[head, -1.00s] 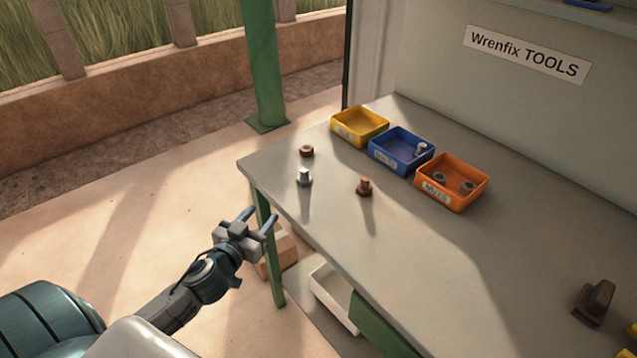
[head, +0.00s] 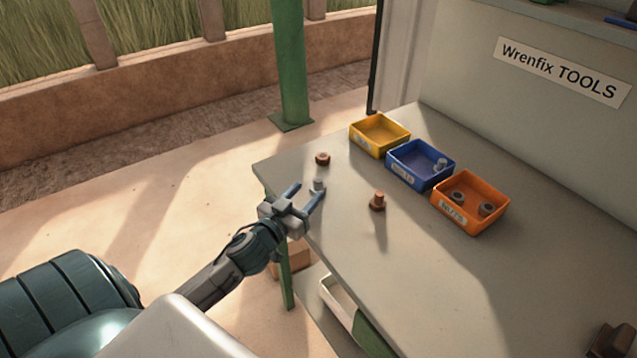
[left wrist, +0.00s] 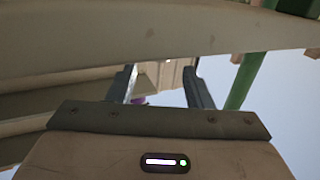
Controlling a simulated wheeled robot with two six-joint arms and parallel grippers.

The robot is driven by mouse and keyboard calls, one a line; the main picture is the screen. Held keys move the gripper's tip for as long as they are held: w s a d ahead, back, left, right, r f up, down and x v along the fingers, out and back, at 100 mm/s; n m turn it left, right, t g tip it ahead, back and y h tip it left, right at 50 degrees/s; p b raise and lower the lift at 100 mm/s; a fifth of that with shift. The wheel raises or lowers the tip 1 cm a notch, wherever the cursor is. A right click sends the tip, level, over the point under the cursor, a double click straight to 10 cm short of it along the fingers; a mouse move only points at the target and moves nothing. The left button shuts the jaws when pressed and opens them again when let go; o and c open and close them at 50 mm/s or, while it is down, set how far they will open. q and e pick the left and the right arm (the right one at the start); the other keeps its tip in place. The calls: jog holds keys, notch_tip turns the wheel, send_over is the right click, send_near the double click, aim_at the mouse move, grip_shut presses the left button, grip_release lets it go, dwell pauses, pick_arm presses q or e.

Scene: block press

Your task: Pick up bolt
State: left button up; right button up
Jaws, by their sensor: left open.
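A silver bolt (head: 318,185) stands upright near the left end of the grey workbench (head: 345,240). A copper-coloured bolt (head: 377,200) stands to its right, and a small copper-coloured nut (head: 322,158) lies behind it. My left gripper (head: 307,190) is open at the bench's left edge, its fingers pointing towards the silver bolt and overlapping it in the head view. I cannot tell whether they touch it. In the left wrist view the two fingers (left wrist: 160,72) are apart, with no bolt clearly visible between them. My right gripper is out of view.
Yellow (head: 379,151), blue (head: 405,179) and orange (head: 462,220) bins stand in a row at the back. The blue one holds a silver bolt, the orange one two nuts. A dark object (head: 610,342) sits at the lower right.

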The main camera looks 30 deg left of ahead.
aim_at(315, 184)
pick_arm(q)
jog(key=shift+w, duration=0.75)
jog(key=shift+w+r+p, duration=0.15)
jog(key=shift+w+p, duration=0.15)
jog(key=shift+p, duration=0.15)
jog(key=w+p, duration=0.3)
jog(key=w, duration=0.1)
jog(key=shift+a, duration=0.15)
jog(key=shift+w, duration=0.25)
jog(key=shift+f, duration=0.2)
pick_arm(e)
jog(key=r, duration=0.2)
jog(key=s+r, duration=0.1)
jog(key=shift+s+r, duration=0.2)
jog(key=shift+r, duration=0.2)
pick_arm(q)
jog(key=shift+c, duration=0.5)
jog(key=c, duration=0.7)
grip_shut()
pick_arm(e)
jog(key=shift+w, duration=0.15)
